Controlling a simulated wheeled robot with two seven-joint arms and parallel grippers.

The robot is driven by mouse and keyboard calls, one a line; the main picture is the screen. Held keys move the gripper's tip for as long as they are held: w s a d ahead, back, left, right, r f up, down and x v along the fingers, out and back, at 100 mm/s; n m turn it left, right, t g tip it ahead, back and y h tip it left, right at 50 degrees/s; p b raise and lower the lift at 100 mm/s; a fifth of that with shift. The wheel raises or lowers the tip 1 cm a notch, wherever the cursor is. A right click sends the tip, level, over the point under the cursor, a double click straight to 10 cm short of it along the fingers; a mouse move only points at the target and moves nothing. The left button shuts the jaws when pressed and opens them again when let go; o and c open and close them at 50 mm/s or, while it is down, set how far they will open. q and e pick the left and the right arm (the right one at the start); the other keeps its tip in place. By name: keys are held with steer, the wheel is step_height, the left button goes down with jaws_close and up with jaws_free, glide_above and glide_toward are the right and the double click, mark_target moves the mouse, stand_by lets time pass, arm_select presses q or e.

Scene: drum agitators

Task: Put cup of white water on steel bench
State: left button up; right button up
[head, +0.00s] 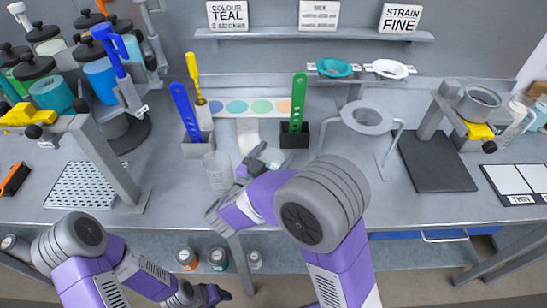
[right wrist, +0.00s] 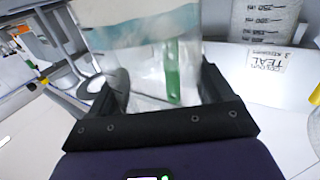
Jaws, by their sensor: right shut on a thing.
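The cup of white water (head: 248,133) is clear with pale contents and sits at the middle of the steel bench (head: 175,185). My right gripper (head: 262,158) is shut on it, partly covering its lower part in the head view. In the right wrist view the cup (right wrist: 145,55) fills the space between the dark fingers (right wrist: 155,115). Whether its base touches the bench cannot be told. My left gripper (head: 212,295) is low, in front of the bench edge, apart from the cup; its jaw opening is unclear.
A clear graduated cup (head: 217,172) stands just left of the held cup. Blue (head: 186,113) and green (head: 298,103) paddles stand in holders behind. A ring stand (head: 367,118) and dark mat (head: 435,162) are to the right. Drums (head: 50,90) crowd the back left.

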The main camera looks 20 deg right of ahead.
steer(key=shift+r, duration=0.15)
steer(key=o, duration=1.6)
steer(key=shift+f, duration=0.2)
steer(key=shift+r, duration=0.2)
steer(key=shift+s+a, duration=0.25)
steer(key=shift+a, duration=0.05)
steer(key=p+v, duration=0.2)
steer(key=v, duration=0.9)
steer(key=shift+s, duration=0.2)
